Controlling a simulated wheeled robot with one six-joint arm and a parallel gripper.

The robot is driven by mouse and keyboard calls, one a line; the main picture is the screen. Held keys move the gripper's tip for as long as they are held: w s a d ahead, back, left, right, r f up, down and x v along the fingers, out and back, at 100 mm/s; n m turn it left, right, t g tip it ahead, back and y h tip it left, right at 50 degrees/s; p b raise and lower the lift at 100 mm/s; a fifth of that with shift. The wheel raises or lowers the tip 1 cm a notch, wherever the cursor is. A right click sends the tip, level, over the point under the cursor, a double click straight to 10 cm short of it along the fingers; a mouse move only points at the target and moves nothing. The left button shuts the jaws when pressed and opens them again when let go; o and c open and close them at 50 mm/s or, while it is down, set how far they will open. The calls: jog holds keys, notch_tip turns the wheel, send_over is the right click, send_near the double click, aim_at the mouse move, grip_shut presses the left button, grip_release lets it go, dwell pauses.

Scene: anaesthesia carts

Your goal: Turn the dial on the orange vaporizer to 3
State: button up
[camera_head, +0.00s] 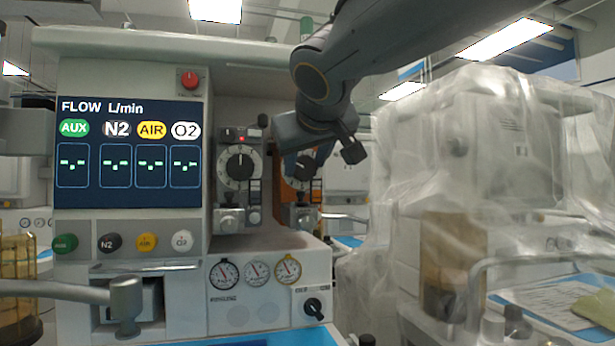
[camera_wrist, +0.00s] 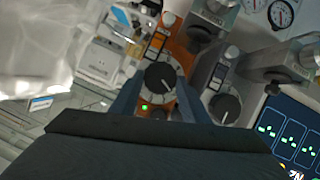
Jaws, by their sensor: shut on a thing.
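The orange vaporizer (camera_head: 284,195) stands at the right end of the machine's bay in the head view, partly hidden by my arm. It also shows in the wrist view (camera_wrist: 183,62), rotated by the camera. Its black dial (camera_wrist: 160,75) sits between the two fingers of my gripper (camera_wrist: 157,83), with a white mark toward the lower right. My gripper (camera_head: 303,165) is shut on this dial. The fingertip contact is hard to see, and the dial's numbers are too small to read. A green light shows beside the dial in the wrist view.
A second, grey vaporizer with a black-and-white dial (camera_head: 240,165) stands close on the left of the orange one. The flow screen (camera_head: 128,150) is further left. A plastic-covered machine (camera_head: 480,150) stands at the right. Pressure gauges (camera_head: 257,272) sit below.

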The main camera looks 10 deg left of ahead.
jog(key=n+h+b, duration=0.1)
jog(key=b, duration=0.1)
jog(key=n+t+h+b, duration=0.1)
jog(key=n+b, duration=0.1)
jog(key=b, duration=0.1)
jog(key=shift+s+a+f, duration=0.1)
jog(key=shift+a+f, duration=0.25)
jog(key=shift+f, duration=0.05)
jog(key=shift+s+f+n+t+h+b, duration=0.1)
jog(key=shift+n+t+h+b, duration=0.75)
jog(key=shift+n+b, duration=0.8)
jog(key=o, duration=0.8)
jog(key=shift+t, duration=0.25)
jog(key=shift+s, duration=0.15)
jog(key=s+r, duration=0.1)
jog(key=s, duration=0.6)
jog(key=shift+s+d+r+p, duration=0.15)
jog(key=shift+s+r+p, duration=0.1)
jog(key=shift+p, duration=0.15)
